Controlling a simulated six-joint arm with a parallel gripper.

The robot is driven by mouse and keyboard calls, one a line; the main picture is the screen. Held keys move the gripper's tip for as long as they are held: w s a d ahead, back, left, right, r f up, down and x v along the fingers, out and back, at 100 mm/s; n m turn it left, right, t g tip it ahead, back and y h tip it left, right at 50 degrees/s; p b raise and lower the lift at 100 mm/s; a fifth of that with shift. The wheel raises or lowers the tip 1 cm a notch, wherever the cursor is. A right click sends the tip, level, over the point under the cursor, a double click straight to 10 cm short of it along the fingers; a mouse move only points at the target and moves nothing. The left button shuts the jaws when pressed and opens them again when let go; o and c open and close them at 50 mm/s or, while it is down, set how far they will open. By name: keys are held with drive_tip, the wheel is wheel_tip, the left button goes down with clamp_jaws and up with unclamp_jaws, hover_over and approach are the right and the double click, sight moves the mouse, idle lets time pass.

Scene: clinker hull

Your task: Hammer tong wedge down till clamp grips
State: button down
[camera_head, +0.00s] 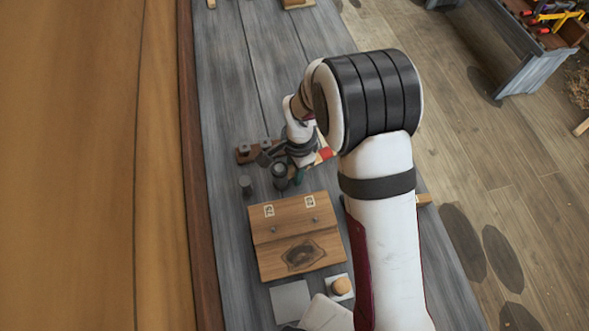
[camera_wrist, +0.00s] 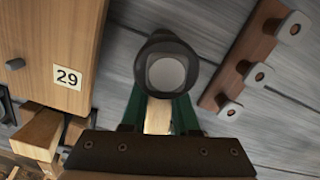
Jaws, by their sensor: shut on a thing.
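My gripper (camera_wrist: 157,115) is shut on the pale wooden handle of a hammer. The hammer's dark round head (camera_wrist: 166,66), with a light grey face, stands out ahead of the green fingers. In the head view my gripper (camera_head: 297,176) is above the bench, just beyond the wooden box (camera_head: 282,250), and my arm partly covers it. In the wrist view a wooden board labelled 29 (camera_wrist: 68,77) is at upper left. Below it are angled wood pieces (camera_wrist: 38,134) and dark metal; I cannot tell whether these are the tong and wedge. The hammer head is apart from them.
A brown wooden strip with grey metal pieces (camera_wrist: 237,66) lies at upper right in the wrist view. The planked hull (camera_head: 90,160) borders the grey bench (camera_head: 232,75) on the left. The far bench is mostly clear.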

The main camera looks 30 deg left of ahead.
drive_tip(key=shift+f, duration=0.25)
drive_tip(key=c, duration=0.6)
unclamp_jaws()
wheel_tip(320, 180, up, 8)
drive_tip(key=shift+f, duration=0.2)
drive_tip(key=shift+d+r, duration=0.15)
drive_tip(key=shift+r, duration=0.15)
drive_tip(key=s+d+r, duration=0.3)
drive_tip(key=d+r, duration=0.3)
drive_tip(key=d, duration=0.4)
drive_tip(key=s+d+r, duration=0.2)
drive_tip(key=d+r, duration=0.5)
drive_tip(key=d, duration=0.3)
drive_tip(key=s+d+y, duration=0.1)
drive_tip(key=s+d, duration=0.4)
drive_tip(key=s, duration=0.4)
drive_tip(key=shift+s+d+r+t, duration=0.25)
drive_tip(key=shift+s+d+t, duration=0.05)
